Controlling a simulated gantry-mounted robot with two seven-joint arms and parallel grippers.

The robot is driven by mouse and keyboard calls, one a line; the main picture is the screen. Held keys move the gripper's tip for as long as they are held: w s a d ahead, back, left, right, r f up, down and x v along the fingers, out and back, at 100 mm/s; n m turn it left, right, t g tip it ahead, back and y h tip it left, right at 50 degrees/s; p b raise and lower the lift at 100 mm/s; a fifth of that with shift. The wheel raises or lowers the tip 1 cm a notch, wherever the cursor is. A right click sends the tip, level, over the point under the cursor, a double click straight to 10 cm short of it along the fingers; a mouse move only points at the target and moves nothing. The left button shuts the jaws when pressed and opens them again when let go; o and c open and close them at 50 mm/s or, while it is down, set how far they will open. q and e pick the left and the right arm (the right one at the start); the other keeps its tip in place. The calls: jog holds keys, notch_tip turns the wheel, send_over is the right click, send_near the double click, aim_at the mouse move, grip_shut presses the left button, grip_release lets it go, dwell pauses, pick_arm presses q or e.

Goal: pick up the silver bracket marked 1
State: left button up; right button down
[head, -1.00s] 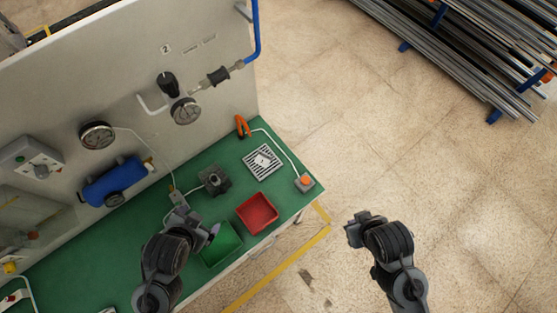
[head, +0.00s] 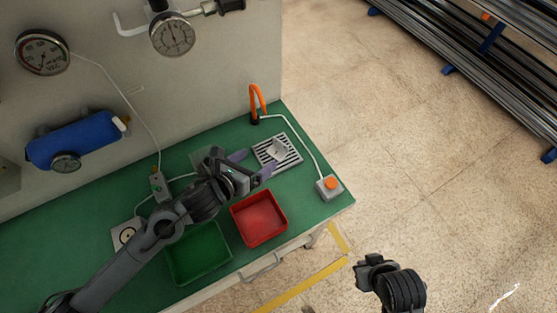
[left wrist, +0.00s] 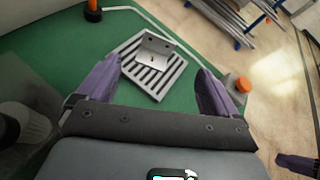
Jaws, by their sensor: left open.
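The silver bracket (head: 278,151) sits on a slotted grey plate (head: 290,160) on the green bench. In the left wrist view the bracket (left wrist: 155,46) is an angled metal piece with a small dark mark on its face, too small to read surely. My left gripper (head: 252,164) is open and empty, just left of the plate in the head view. In the left wrist view its purple fingers (left wrist: 158,68) stand apart, with the bracket ahead between them. My right gripper (head: 370,266) is over the floor beyond the bench; its fingers are unclear.
A red bin (head: 259,218) and a green bin (head: 199,253) stand at the bench's front edge. A grey box with an orange button (head: 330,186) is right of the plate. An orange hook-shaped item (head: 257,101) stands behind. A white cable runs behind and right of the plate.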

aim_at(280, 145)
pick_arm(q)
jog(key=shift+w+f+m+b, duration=0.2)
jog(key=shift+f+m+b, duration=0.05)
jog(key=shift+f+m, duration=0.25)
jog(key=shift+w+f+m+b, duration=0.25)
jog(key=shift+f+m, duration=0.1)
jog(key=shift+m, duration=0.25)
jog(key=shift+w+d+f+m+h, duration=0.1)
jog(key=shift+w+f+m+h, duration=0.05)
jog(key=shift+m+h, duration=0.2)
jog(key=x, duration=0.5)
jog(key=shift+b, duration=0.35)
jog(key=shift+w+d+f, duration=0.25)
jog(key=shift+w+d, duration=0.1)
jog(key=shift+w, duration=0.1)
jog(key=shift+x, duration=2.1)
jog(key=shift+r, duration=0.15)
pick_arm(e)
notch_tip(280, 145, down, 3)
jog(key=shift+f, duration=0.1)
pick_arm(q)
jog(key=shift+c, duration=0.2)
jog(key=shift+d, duration=0.1)
jog(key=c, duration=1.2)
